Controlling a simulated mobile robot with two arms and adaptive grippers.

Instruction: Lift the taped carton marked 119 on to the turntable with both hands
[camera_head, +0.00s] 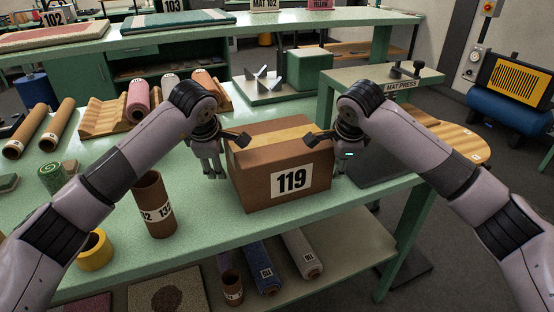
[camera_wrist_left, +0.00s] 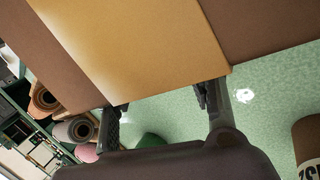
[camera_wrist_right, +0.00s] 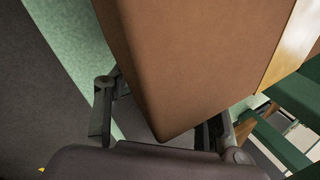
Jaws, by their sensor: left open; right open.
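The brown taped carton marked 119 (camera_head: 280,165) stands upright at the front edge of the green table, its label facing me and tan tape across its top. My left gripper (camera_head: 218,160) is open beside its left side. My right gripper (camera_head: 342,155) is open beside its right side. The carton fills much of the left wrist view (camera_wrist_left: 140,45) and the right wrist view (camera_wrist_right: 190,60), close to the fingers. I cannot tell whether they touch it. A round wooden top (camera_head: 465,145), apparently the turntable, is at right, partly hidden by my right arm.
A cardboard tube (camera_head: 154,208) and a yellow roll (camera_head: 94,250) stand left of the carton on the green table (camera_head: 110,195). Rolls in a wooden rack (camera_head: 105,118) lie behind. The mat press (camera_head: 385,85) stands at the back right. Several rolls lie on the lower shelf.

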